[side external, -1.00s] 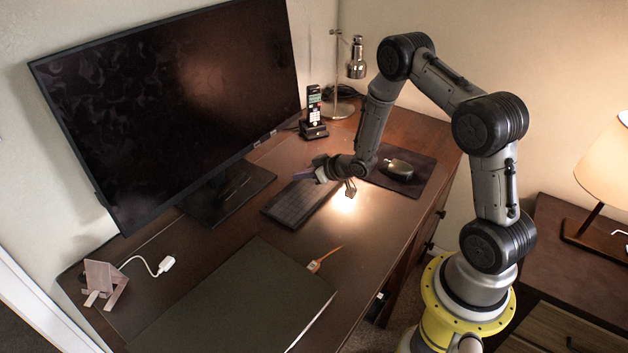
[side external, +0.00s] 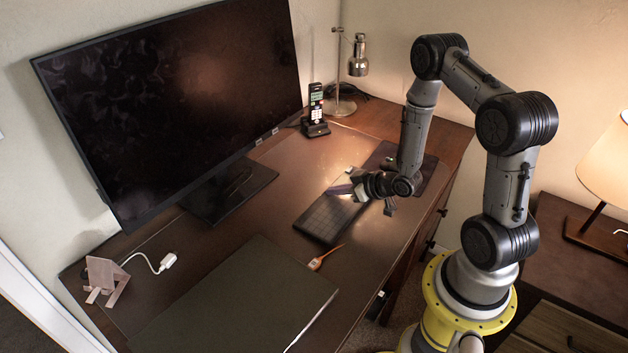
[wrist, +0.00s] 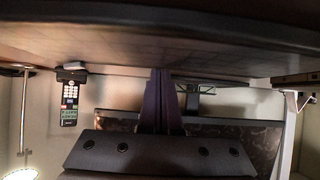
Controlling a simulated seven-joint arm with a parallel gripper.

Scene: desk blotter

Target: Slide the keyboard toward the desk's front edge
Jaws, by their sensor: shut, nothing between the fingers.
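The dark, flat keyboard (side external: 326,220) lies on the brown desk blotter in the side external view, between the monitor and the desk's front edge. My gripper (side external: 340,189) is shut and empty, low at the keyboard's monitor-side edge near its far end. Whether the fingers touch the keyboard is hard to tell. My wrist and gripper hide the keyboard's far end. In the upside-down wrist view, my purplish closed fingers (wrist: 163,100) point toward the desk surface.
An orange-tipped brush (side external: 325,257) lies close to the keyboard's near end. A large dark pad (side external: 235,300) lies to the left. The mouse pad (side external: 428,170) is partly behind my arm. The phone (side external: 315,112) and monitor (side external: 180,100) stand behind. Blotter toward the front edge is clear.

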